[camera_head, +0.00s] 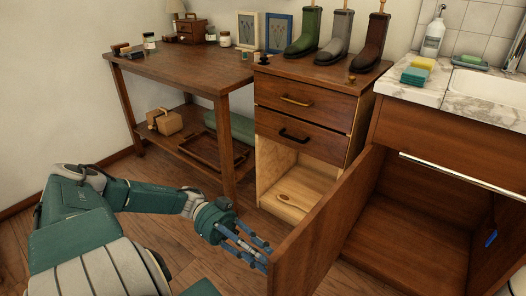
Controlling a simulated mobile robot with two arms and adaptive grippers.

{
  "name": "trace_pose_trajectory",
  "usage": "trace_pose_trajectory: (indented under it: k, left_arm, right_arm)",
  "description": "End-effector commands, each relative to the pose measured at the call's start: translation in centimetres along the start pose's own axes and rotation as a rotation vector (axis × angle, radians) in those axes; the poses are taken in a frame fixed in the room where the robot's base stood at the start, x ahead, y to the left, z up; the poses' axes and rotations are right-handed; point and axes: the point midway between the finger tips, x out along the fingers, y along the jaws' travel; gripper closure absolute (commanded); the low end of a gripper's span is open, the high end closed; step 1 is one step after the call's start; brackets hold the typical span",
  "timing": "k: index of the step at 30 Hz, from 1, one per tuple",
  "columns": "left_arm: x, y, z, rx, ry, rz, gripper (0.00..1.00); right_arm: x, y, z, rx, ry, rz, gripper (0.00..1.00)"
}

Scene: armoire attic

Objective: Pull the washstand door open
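The brown washstand (437,124) stands at the right under a marble top. Its door (325,222) stands wide open, swung out from the left side of the cabinet toward me. The inside (410,235) of the washstand is exposed. My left gripper (262,254) is low, at the left of the door's free edge, on its outer side. Its fingertips reach close to the door edge and are partly hidden there; I cannot tell whether they touch it or how far apart they are. No handle shows on the visible door face. My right gripper is out of view.
A drawer cabinet (312,84) with an open lower compartment stands left of the door, several boots on top. A wooden table (185,68) with a lower shelf is farther left. A sink (490,88), sponges (415,75) and a bottle (433,38) are on the marble top.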

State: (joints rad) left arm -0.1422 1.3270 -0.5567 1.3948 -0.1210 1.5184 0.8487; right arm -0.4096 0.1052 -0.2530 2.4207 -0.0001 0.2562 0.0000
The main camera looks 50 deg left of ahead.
Motion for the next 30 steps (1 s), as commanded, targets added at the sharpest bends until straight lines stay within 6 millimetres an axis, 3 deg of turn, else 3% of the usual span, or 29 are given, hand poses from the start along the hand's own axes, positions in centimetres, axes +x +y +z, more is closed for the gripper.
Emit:
trace_pose_trajectory:
  k: [9, 10, 13, 23, 30]
  left_arm:
    - [0.0, 0.2, 0.3, -0.004, -0.005, 0.003, 1.00]
    - [0.0, 0.2, 0.3, -0.004, -0.005, 0.003, 0.76]
    - [0.0, 0.1, 0.2, -0.004, -0.004, 0.002, 0.59]
    - [-0.3, 0.0, 0.1, -0.001, -0.002, 0.000, 0.59]
    - [-3.9, -0.1, 0.1, 0.000, -0.004, -0.004, 0.59]
  right_arm:
    - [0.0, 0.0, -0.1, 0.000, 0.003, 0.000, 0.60]
    - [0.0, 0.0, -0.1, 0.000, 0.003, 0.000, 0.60]
    - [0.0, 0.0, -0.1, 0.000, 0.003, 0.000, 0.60]
    - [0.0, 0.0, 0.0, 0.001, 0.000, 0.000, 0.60]
    - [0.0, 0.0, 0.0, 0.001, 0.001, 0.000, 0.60]
